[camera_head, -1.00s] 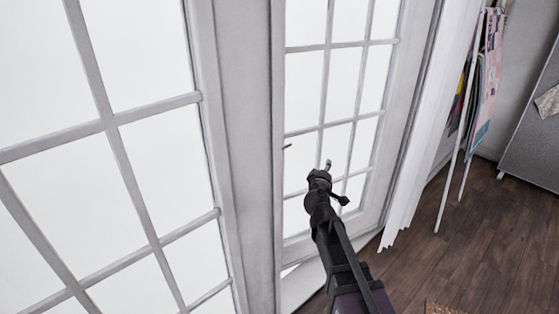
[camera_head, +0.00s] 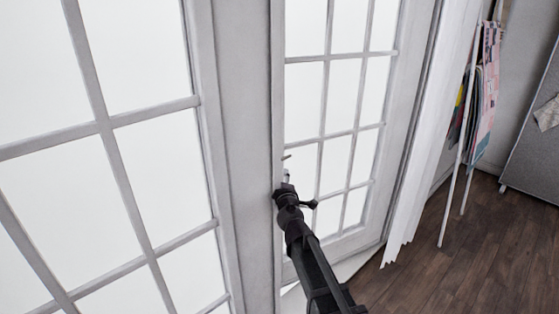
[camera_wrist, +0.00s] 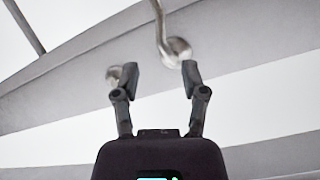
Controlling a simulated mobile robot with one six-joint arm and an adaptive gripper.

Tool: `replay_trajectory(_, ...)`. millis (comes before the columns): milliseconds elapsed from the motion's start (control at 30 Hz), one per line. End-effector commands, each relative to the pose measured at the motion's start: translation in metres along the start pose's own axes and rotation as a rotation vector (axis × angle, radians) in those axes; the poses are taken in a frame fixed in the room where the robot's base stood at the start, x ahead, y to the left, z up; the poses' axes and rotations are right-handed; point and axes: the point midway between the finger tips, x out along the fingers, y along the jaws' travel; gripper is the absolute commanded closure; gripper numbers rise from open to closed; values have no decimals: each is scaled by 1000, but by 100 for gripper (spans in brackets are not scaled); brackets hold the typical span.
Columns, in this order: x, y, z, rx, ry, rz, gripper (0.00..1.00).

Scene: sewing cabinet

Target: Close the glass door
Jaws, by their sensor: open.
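The glass door (camera_head: 324,100) is the right-hand white-framed door with several panes in the head view. Its free left edge is by the wide white post, and it stands at an angle to the left-hand panes. A small metal handle (camera_head: 286,157) sits at that edge. My gripper (camera_head: 287,178) is just below the handle, partly hidden by the wrist. In the wrist view, my gripper (camera_wrist: 160,72) is open, its fingers spread below a curved metal handle with a round base (camera_wrist: 176,51). A second metal knob (camera_wrist: 115,74) shows behind the left finger. Contact is unclear.
A fixed-looking white paned panel (camera_head: 105,125) fills the left. White vertical blinds (camera_head: 425,140) hang right of the door. A rack with hanging fabrics (camera_head: 484,90) and a grey board (camera_head: 535,150) stand farther right. The wooden floor (camera_head: 480,250) is clear at lower right.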

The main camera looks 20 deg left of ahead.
Motion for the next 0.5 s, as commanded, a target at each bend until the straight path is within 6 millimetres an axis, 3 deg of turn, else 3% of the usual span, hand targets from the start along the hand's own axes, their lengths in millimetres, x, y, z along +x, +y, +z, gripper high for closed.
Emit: replay_trajectory(500,70,0,0,0,0,0,44)
